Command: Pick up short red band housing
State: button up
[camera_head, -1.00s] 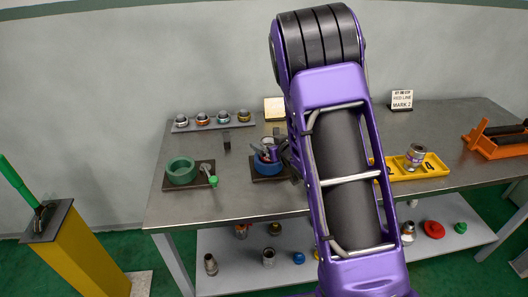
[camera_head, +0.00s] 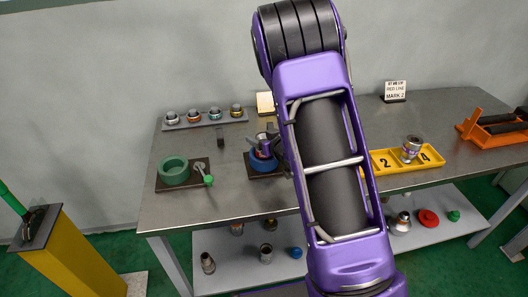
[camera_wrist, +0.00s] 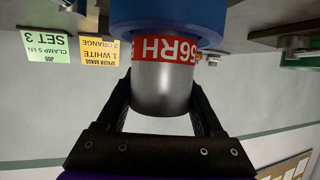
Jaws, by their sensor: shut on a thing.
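The red band housing is a short grey metal cylinder (camera_wrist: 160,88) with a red band (camera_wrist: 163,50) marked "56RH", in the wrist view. My gripper (camera_wrist: 163,97) is shut on its grey body, one black finger on each side. The band end meets the blue vise ring (camera_wrist: 168,20); I cannot tell whether it is still seated inside. In the head view the blue vise (camera_head: 263,165) stands on a dark plate at the table's middle. My gripper (camera_head: 265,145) is just above it, partly hidden by my arm.
A green vise (camera_head: 173,172) with a green-tipped handle stands to the left. Several small fittings sit on a grey rack (camera_head: 205,121) behind. A yellow tray (camera_head: 400,163) with another metal housing (camera_head: 411,149) and an orange rack (camera_head: 485,133) are to the right.

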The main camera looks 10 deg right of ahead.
grip_shut()
jog(key=shift+r, duration=0.1)
